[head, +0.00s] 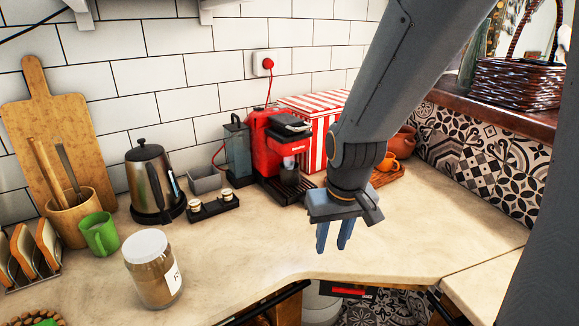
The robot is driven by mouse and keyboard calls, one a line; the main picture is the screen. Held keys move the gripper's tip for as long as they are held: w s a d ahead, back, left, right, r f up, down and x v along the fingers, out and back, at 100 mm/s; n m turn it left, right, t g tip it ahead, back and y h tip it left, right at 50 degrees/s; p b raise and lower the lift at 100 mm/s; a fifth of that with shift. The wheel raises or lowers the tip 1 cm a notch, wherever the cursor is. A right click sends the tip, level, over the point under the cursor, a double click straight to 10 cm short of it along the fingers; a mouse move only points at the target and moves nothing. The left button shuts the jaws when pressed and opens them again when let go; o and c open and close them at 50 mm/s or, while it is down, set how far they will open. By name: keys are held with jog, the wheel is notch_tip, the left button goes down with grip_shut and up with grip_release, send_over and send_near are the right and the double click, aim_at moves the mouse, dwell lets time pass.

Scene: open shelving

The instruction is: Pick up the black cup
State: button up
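A small dark cup (289,174), seemingly the black cup, stands on the drip tray under the spout of the red coffee machine (268,140). It is upright, and its outline is hard to make out against the dark tray. My gripper (333,245) hangs over the counter, in front and to the right of the machine. Its two blue fingers point down with a gap between them, and nothing is held. The gripper is apart from the cup.
Around the machine are a black tray with small pots (212,206), a kettle (153,182) and a red-striped box (318,115). A green mug (99,235) and jar (152,270) stand left. The counter's front middle is clear.

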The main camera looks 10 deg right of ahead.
jog(key=w+r+t+p, duration=0.1)
jog(key=w+r, duration=0.2)
jog(key=w, duration=0.4)
jog(key=n+t, duration=0.1)
jog(key=n, duration=0.1)
send_near(292, 175)
notch_tip(292, 175, down, 3)
jog(key=s+d, duration=0.2)
jog(key=d, duration=0.1)
jog(key=shift+y, duration=0.4)
jog(key=shift+p+x, duration=1.2)
jog(key=shift+x, duration=2.1)
jog(key=shift+w+a, duration=0.15)
grip_shut()
